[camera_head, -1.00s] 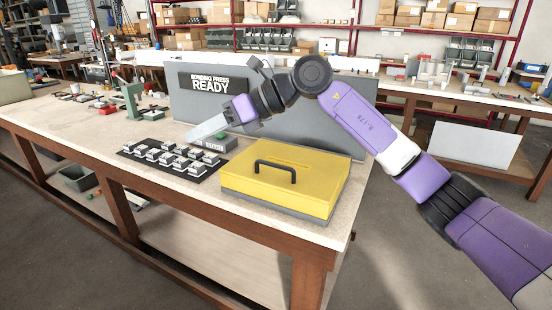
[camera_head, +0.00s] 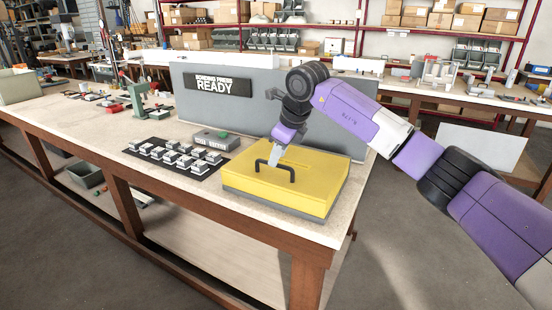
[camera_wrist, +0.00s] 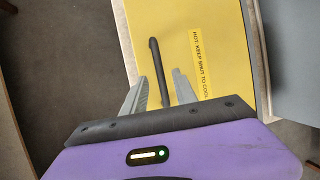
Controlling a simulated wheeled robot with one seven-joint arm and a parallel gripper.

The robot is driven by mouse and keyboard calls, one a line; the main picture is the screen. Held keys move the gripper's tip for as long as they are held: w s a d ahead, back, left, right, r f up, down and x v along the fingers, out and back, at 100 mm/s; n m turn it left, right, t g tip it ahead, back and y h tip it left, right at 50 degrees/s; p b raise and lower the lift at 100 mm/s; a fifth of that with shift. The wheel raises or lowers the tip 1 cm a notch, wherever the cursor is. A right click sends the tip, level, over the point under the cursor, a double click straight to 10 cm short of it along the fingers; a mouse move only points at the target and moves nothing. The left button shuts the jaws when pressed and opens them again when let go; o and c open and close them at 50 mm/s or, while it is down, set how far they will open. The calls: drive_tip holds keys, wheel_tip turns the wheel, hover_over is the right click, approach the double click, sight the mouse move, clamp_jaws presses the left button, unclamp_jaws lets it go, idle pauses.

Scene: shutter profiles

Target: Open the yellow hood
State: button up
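The yellow hood (camera_head: 300,190) is a flat box lid lying shut on a grey base at the right end of the workbench. A dark handle (camera_head: 276,172) stands on its top. In the wrist view the hood (camera_wrist: 217,30) carries a label about keeping it shut to cool, and the handle (camera_wrist: 158,68) runs between my open fingers. My gripper (camera_head: 273,160) points down at the handle from above. In the wrist view my gripper (camera_wrist: 160,88) has its fingers apart, one on each side of the handle. I cannot tell whether they touch it.
A grey panel with a "BONDING PRESS READY" sign (camera_head: 217,85) stands behind the hood. A grey control box (camera_head: 215,140) with a green button and a black mat with several small white-topped parts (camera_head: 174,154) lie to the left. The bench's front edge is close to the hood.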

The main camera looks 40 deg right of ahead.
drive_tip(key=shift+x, duration=1.15)
clamp_jaws()
idle(0.6)
